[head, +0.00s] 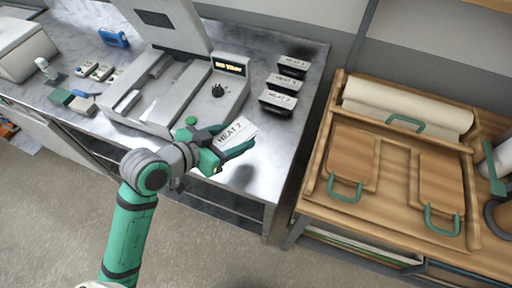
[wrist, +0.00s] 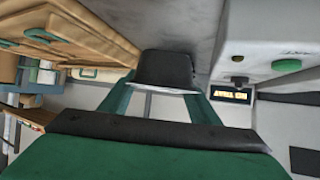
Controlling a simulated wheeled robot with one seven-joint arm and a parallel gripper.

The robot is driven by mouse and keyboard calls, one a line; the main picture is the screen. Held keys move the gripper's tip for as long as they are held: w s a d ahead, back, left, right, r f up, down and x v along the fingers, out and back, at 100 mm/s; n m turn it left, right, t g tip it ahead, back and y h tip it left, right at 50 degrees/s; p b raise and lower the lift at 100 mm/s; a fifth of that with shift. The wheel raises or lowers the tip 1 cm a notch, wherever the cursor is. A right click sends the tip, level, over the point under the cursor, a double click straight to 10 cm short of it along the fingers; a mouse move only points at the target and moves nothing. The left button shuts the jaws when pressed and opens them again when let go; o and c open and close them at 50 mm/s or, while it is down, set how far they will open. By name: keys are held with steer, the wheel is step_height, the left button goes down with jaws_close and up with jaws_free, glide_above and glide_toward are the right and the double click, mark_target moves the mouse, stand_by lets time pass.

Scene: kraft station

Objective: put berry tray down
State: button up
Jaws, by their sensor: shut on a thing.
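My gripper (head: 234,142) is shut on a small black tray with a white top (head: 238,131), whose label looks like "HEAT 2" or "MEAT 2". No berry label can be read on it. It seems held above the front right part of the metal counter (head: 262,185), with a dark shadow below. In the wrist view the dark tray (wrist: 165,70) sits between the two green fingers (wrist: 160,98). Its contents are hidden.
A machine (head: 215,100) with a lit display, seemingly "NO TRAY", stands behind my gripper. Three similar labelled trays (head: 284,82) line the counter's back right. A wooden bench (head: 310,190) with green-handled boards stands right, across a gap. Small items lie left.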

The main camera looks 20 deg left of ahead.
mark_target(227, 165)
steer(key=w+d+f, duration=0.1)
steer(key=f, duration=0.1)
steer(key=d+f, duration=0.1)
steer(key=w+d+f, duration=0.1)
steer(key=d+f, duration=0.1)
steer(key=shift+w+d+f, duration=0.1)
steer(key=shift+w+f, duration=0.25)
steer(key=shift+w+d+f, duration=0.1)
steer(key=shift+d+f, duration=0.05)
steer(key=shift+f, duration=0.75)
steer(key=shift+w+d+f, duration=0.1)
steer(key=shift+f, duration=0.75)
steer(key=shift+s+f, duration=0.1)
steer(key=o, duration=1.2)
steer(key=shift+c, duration=0.2)
steer(key=v, duration=1.2)
steer(key=shift+a, duration=0.1)
